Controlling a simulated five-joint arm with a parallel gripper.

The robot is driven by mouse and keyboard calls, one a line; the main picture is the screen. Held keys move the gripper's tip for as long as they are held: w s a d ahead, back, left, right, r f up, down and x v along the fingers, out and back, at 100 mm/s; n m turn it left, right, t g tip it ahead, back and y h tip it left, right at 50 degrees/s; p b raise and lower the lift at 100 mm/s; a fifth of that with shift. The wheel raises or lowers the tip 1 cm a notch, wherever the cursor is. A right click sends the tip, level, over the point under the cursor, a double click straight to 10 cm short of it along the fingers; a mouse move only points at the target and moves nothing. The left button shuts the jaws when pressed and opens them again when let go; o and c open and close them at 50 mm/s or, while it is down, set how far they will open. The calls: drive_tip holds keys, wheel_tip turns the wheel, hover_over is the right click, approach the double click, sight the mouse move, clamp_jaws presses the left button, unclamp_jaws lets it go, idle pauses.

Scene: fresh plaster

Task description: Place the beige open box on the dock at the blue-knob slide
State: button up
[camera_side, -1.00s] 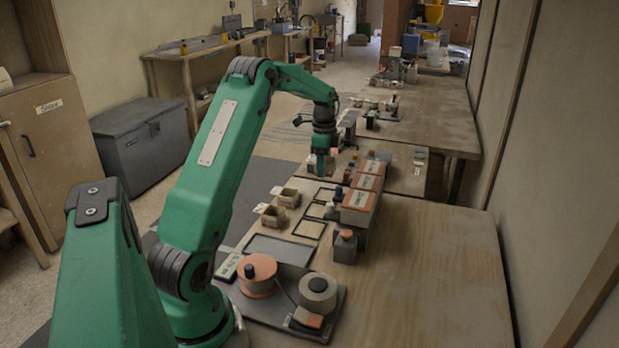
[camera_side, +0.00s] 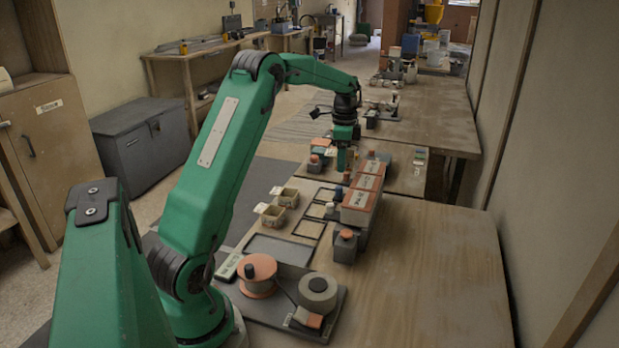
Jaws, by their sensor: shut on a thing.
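My gripper (camera_side: 342,162) is low over the far part of the bench, just beyond the row of orange-topped units. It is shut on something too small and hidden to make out. Two beige open boxes with white tabs stand on the left part of the bench, a near one (camera_side: 272,215) and a farther one (camera_side: 286,197). My gripper is apart from both, farther back and to the right. A small blue knob (camera_side: 338,191) shows at the left side of the orange-topped row (camera_side: 361,195). Dark rectangular frames (camera_side: 308,229) lie between the boxes and that row.
A dark tray (camera_side: 325,328) with an orange spool (camera_side: 258,271) and a grey spool (camera_side: 318,291) is at the near end. A grey block with an orange knob (camera_side: 346,236) stands at the row's near end. The right side of the bench is clear.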

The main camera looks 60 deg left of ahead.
drive_tip(key=d+r+n, duration=0.2)
drive_tip(key=d+r, duration=0.7)
drive_tip(key=d, duration=0.5)
drive_tip(key=d+r+n, duration=0.2)
drive_tip(key=d+r, duration=0.7)
drive_tip(key=d, duration=0.6)
drive_tip(key=shift+f, duration=0.1)
drive_tip(key=s+d+f+m, duration=0.2)
drive_tip(key=s+d+f, duration=0.3)
drive_tip(key=s+d, duration=0.3)
drive_tip(key=s+d+f+m, duration=0.1)
drive_tip(key=s+d+f, duration=0.45)
drive_tip(key=d, duration=0.45)
drive_tip(key=s+d+f+m, duration=0.1)
drive_tip(key=s+f, duration=0.4)
drive_tip(key=s, duration=0.4)
drive_tip(key=s+d+f+m, duration=0.1)
drive_tip(key=s+d+f, duration=0.1)
drive_tip(key=s+f, duration=0.4)
drive_tip(key=s, duration=0.4)
drive_tip(key=shift+m, duration=0.3)
